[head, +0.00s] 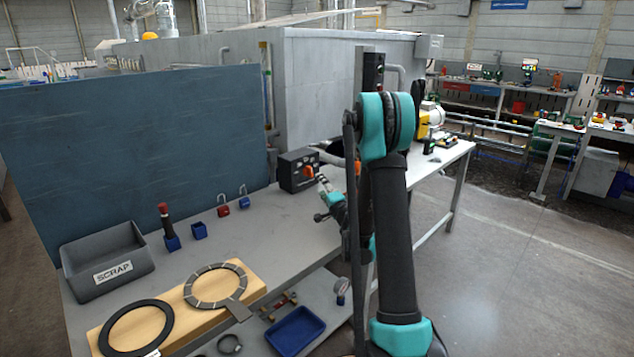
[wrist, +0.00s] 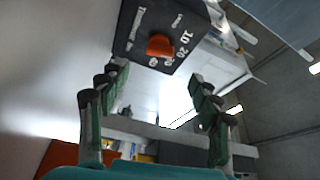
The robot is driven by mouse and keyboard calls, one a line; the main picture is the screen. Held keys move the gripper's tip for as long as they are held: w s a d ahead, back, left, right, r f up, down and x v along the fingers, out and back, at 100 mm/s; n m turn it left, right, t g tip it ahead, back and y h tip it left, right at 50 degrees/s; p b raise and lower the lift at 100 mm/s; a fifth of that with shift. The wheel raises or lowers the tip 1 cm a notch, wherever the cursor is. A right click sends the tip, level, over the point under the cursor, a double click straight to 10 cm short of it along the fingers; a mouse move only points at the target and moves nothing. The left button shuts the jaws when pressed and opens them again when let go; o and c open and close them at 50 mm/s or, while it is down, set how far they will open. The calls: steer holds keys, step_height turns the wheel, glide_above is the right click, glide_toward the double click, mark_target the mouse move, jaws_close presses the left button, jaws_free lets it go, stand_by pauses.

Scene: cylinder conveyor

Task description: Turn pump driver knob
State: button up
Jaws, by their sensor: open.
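The pump driver is a black box (head: 291,178) at the back of the grey bench, with an orange knob (head: 309,171) on its face. In the wrist view the dark dial panel (wrist: 130,37) is at the top, with white numbers and marks around the orange knob (wrist: 160,45). My gripper (head: 322,180) is just in front of the box. In the wrist view my gripper (wrist: 157,76) is open, its fingers to the left and right below the knob, apart from it and empty.
On the bench (head: 270,228) are a scrap bin (head: 107,262), a red-topped tool (head: 165,218), two padlocks (head: 223,207) and a wooden board (head: 248,276) with rings. A blue partition (head: 130,140) stands behind. Floor (head: 490,270) to the right is clear.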

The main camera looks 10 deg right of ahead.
steer(key=shift+v, duration=1.15)
